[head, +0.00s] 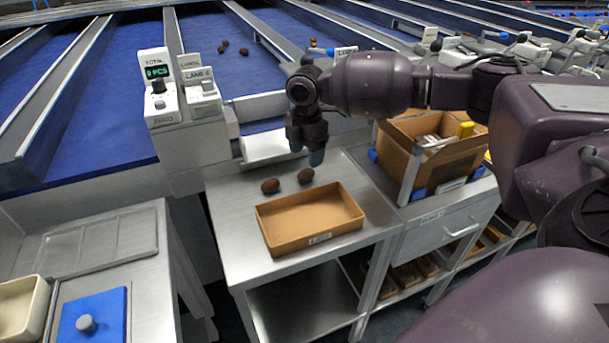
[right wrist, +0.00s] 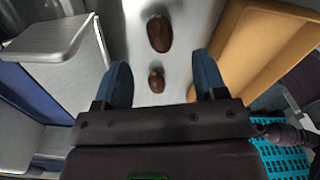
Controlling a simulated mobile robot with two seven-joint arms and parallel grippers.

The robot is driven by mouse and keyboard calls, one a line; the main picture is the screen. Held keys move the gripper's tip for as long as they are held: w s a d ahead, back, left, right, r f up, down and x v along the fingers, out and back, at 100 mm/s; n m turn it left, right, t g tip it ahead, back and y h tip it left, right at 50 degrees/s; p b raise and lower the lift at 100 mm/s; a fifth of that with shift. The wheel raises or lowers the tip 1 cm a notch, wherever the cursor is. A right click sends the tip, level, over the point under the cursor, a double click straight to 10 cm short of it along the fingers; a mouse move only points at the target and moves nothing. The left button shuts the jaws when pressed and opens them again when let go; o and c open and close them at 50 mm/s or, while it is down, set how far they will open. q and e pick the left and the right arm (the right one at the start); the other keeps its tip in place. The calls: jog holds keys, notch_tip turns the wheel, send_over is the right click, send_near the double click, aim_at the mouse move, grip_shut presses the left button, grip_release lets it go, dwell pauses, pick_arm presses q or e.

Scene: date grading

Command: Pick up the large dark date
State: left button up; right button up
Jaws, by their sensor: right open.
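Two dark brown dates lie on the steel table (head: 232,215), beside the cardboard tray (head: 262,226). In the right wrist view the upper date (right wrist: 159,33) looks clearly larger than the lower, smaller date (right wrist: 156,81). In the head view the larger one appears to be the left date (head: 270,186), and the smaller the right date (head: 306,176). My right gripper (head: 306,153) points down above the table, open and empty. Its blue fingertips (right wrist: 161,72) are apart, with the smaller date showing between them and the larger date beyond. My left gripper is out of view.
A cardboard box (head: 395,150) stands on the right-hand counter. The white chute (head: 268,146) and display post (head: 160,95) border the table's back. Blue conveyor lanes with a few more dates (head: 244,51) lie behind. The table's left front is clear.

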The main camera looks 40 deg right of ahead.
aim_at(307, 170)
notch_tip(307, 170, down, 6)
jog(key=shift+d+f+b, duration=0.1)
jog(key=shift+f+b, duration=0.15)
jog(key=shift+b, duration=0.3)
jog(key=shift+r, duration=0.1)
jog(key=c, duration=0.7)
